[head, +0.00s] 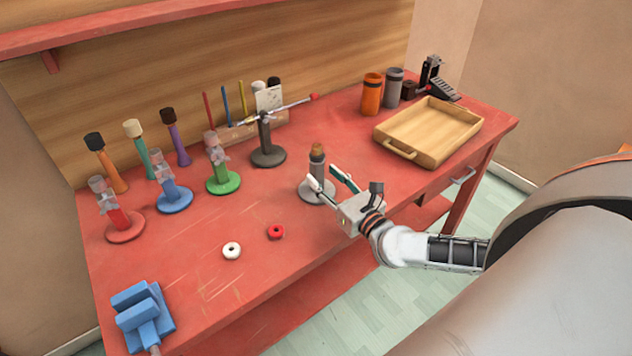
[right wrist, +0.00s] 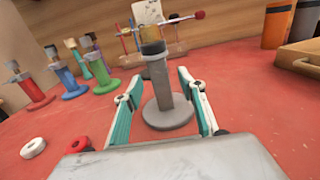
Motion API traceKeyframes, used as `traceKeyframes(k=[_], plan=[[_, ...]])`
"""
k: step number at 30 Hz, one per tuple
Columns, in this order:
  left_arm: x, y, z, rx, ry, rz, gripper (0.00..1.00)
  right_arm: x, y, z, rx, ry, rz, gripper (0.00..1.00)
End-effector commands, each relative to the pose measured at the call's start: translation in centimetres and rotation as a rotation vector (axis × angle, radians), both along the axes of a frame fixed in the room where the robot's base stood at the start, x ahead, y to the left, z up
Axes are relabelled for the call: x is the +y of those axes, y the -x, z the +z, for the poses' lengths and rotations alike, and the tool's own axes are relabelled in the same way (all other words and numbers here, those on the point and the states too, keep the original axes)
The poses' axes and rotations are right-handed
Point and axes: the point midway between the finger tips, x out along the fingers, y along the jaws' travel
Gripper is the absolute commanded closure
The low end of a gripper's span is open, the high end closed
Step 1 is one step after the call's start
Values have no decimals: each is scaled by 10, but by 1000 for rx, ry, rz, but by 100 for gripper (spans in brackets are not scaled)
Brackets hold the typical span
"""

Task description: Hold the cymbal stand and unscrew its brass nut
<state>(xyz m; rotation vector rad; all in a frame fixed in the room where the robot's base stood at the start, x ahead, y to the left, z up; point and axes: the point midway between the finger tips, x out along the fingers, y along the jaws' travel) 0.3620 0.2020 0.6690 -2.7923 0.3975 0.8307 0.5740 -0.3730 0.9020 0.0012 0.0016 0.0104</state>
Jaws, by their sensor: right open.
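A grey stand (head: 317,174) with a round base and a short upright post is on the red bench, right of the middle. My right gripper (head: 323,178) is open and low at the near side of the stand. In the right wrist view the post (right wrist: 159,80) shows between the two spread fingers, with gaps on both sides. I cannot tell whether the post is fully between the fingertips. My left gripper is out of view.
A dark stand with a slanted rod (head: 266,140) is behind. Red (head: 124,226), blue (head: 174,196) and green (head: 222,180) stands are left. White (head: 232,250) and red (head: 276,231) rings lie in front. A blue vise (head: 143,311) is near left, a wooden tray (head: 427,155) right.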

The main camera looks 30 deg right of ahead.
Motion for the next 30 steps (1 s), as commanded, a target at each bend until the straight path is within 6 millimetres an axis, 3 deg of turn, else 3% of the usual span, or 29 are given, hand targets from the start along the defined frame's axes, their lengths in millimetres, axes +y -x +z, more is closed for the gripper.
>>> traceKeyframes(k=[9, 17, 22, 30], plan=[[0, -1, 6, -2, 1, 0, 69, 1, -38, 3, -2, 0, 0, 60], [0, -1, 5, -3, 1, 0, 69, 1, -40, 2, 0, 1, 0, 60], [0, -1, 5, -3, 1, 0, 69, 1, -40, 2, 0, 1, 0, 99], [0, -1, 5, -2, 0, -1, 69, 0, -41, 3, -3, 2, 0, 100]])
